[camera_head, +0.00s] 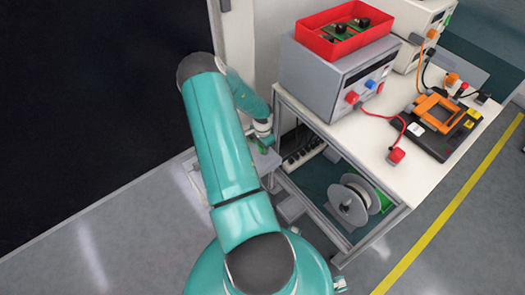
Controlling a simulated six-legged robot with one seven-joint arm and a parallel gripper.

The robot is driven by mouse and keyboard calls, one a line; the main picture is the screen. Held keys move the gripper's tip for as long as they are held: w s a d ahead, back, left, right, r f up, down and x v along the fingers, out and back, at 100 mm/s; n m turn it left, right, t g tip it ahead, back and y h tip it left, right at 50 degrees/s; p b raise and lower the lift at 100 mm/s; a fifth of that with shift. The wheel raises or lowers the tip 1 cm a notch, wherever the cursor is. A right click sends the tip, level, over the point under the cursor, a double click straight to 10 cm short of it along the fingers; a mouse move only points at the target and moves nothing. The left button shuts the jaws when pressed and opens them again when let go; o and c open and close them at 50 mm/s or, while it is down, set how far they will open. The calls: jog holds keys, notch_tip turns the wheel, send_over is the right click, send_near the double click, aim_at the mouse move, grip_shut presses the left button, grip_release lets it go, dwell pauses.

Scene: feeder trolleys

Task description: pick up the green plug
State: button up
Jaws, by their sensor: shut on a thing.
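My teal arm reaches up from the bottom of the view and bends down at the left side of the white bench. My gripper (262,143) is small and partly hidden by the arm's end. A small green piece, the green plug (263,149), shows at the fingertips, and my gripper is shut on it. The plug is just above or at a low grey surface (268,162) beside the bench; I cannot tell whether it touches it.
A grey instrument (325,85) with a red bin (341,42) stands on the white bench (345,135). A black-and-orange device (440,118) and a red plug (396,156) lie right. Below are a cable reel (347,204) and a socket strip (303,155). Floor is clear at left.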

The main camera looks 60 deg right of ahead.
jog(key=s+a+r, duration=0.4)
jog(key=a+r, duration=0.3)
jog(key=a, duration=0.5)
jog(key=shift+r, duration=0.3)
jog(key=shift+w, duration=0.15)
jog(key=w+d, duration=0.1)
jog(key=w, duration=0.9)
jog(key=shift+w+d, duration=0.15)
dwell(0.4)
jog(key=shift+f, duration=0.1)
jog(key=shift+f, duration=1.4)
jog(key=shift+f, duration=0.1)
